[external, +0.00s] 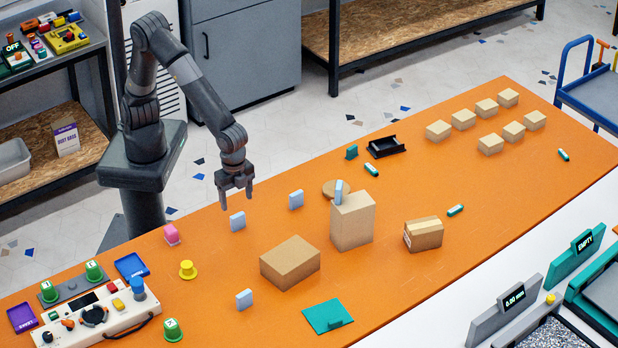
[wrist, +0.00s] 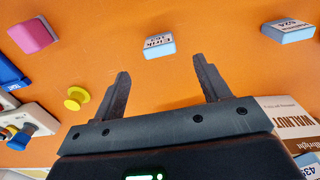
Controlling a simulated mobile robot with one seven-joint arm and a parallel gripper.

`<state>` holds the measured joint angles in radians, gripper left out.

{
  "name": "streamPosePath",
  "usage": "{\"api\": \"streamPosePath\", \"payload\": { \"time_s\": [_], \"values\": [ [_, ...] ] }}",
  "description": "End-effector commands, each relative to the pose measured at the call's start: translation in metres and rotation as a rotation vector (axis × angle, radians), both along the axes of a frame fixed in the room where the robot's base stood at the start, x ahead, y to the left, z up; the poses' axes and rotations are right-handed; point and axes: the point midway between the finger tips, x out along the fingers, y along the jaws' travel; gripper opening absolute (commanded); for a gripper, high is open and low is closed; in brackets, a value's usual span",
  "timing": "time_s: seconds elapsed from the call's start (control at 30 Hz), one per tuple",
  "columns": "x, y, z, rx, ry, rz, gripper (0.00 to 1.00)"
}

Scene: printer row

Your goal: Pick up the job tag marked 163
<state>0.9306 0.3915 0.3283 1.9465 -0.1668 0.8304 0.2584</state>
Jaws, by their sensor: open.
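Several pale blue tags stand on the orange table. One tag (external: 237,221) is just below my gripper (external: 236,192) in the external view. In the wrist view this tag (wrist: 160,45) lies ahead of the fingertips, between their lines; its printing is too blurred to read surely. A second tag (external: 296,199) to the right reads 624 in the wrist view (wrist: 289,31). Another tag (external: 339,191) is on top of a tall cardboard box, and one more (external: 244,299) stands near the front; their numbers are unreadable in the external view. My gripper (wrist: 165,75) is open and empty, above the table.
The tall box (external: 353,225) and a low box (external: 290,262) stand right of my gripper. A pink block (external: 172,234) and yellow spool (external: 188,270) are to the left. A control panel (external: 95,320) fills the left end. Table around the nearest tag is clear.

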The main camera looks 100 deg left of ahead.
Motion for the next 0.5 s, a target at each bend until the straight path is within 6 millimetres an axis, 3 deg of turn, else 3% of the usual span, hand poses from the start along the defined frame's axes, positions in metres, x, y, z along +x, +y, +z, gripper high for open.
{"api": "streamPosePath", "payload": {
  "time_s": [0.5],
  "values": [
    [-0.001,0.001,-0.062,0.002,0.001,0.002,0.69]
  ]
}}
